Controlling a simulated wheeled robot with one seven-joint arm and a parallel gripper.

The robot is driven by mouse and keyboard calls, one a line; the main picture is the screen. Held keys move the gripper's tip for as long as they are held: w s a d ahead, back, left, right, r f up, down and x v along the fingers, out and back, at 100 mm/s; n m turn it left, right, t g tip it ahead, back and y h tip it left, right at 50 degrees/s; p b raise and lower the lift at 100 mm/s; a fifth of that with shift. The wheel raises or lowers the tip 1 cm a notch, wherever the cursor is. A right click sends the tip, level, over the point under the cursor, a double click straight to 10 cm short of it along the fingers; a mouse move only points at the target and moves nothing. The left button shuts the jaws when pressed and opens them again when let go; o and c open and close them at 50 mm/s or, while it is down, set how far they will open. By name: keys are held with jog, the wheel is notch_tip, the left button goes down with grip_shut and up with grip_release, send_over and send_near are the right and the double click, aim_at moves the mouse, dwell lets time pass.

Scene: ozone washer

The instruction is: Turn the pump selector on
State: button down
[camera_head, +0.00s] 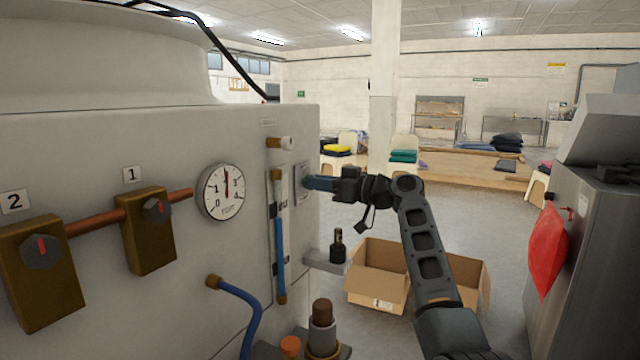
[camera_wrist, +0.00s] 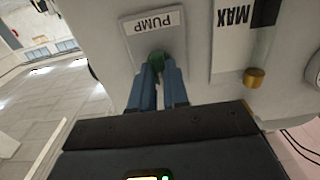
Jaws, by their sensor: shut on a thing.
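The pump selector (camera_wrist: 156,58) is a small dark green knob below the middle of a plate marked PUMP (camera_wrist: 153,24), which appears upside down in the wrist view. My gripper (camera_wrist: 157,68) has its two blue fingers shut on the knob, one on each side. The fingers cover part of it, so its angle cannot be told. In the head view, my gripper (camera_head: 309,183) reaches from the right to the pale plate (camera_head: 301,188) near the machine's right edge. The knob itself is hidden there.
The washer's grey front (camera_head: 120,300) carries a round gauge (camera_head: 223,192), two brass valve boxes numbered 1 (camera_head: 148,240) and 2 (camera_head: 38,290), and a blue tube (camera_head: 280,240). A small shelf (camera_head: 322,262) holds a dark bottle (camera_head: 338,247). An open cardboard box (camera_head: 377,288) stands below my arm.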

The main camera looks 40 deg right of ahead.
jog(key=shift+d+f+m+p, duration=0.1)
jog(key=shift+m+p, duration=1.7)
jog(key=shift+m, duration=2.65)
jog(key=shift+d+f+m+p, duration=0.1)
jog(key=shift+m+p, duration=1.7)
jog(key=shift+m, duration=2.65)
jog(key=c, duration=1.1)
grip_release()
jog(key=b+v, duration=0.1)
jog(key=v, duration=0.6)
jog(key=shift+s+d, duration=0.1)
jog(key=shift+s, duration=0.2)
